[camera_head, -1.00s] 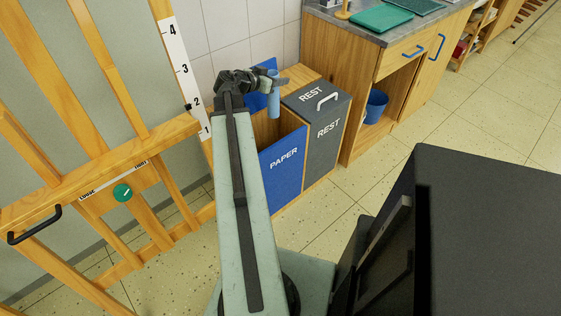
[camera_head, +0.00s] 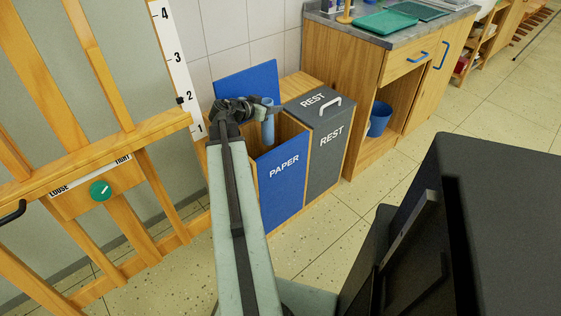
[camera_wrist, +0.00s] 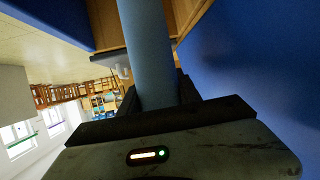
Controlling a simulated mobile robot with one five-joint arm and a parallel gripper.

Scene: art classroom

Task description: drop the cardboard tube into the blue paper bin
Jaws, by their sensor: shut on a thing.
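The cardboard tube, a plain blue-grey cylinder (camera_head: 268,130), hangs upright from my gripper (camera_head: 265,108). My gripper is shut on it, over the open top of the blue paper bin. The bin (camera_head: 281,190) has a blue front marked PAPER, and its blue lid (camera_head: 247,82) stands raised behind the opening. In the head view the tube's lower end appears at the opening; how deep it reaches, I cannot tell. In the wrist view the tube (camera_wrist: 150,50) runs between the dark jaws (camera_wrist: 155,112), with blue panels on both sides.
The grey REST bin (camera_head: 325,150), lid closed, adjoins on the right. A wooden cabinet (camera_head: 353,75) holds a blue bucket (camera_head: 379,118). A wooden frame (camera_head: 110,165) with a green knob stands on the left. The floor in front of the bins is clear.

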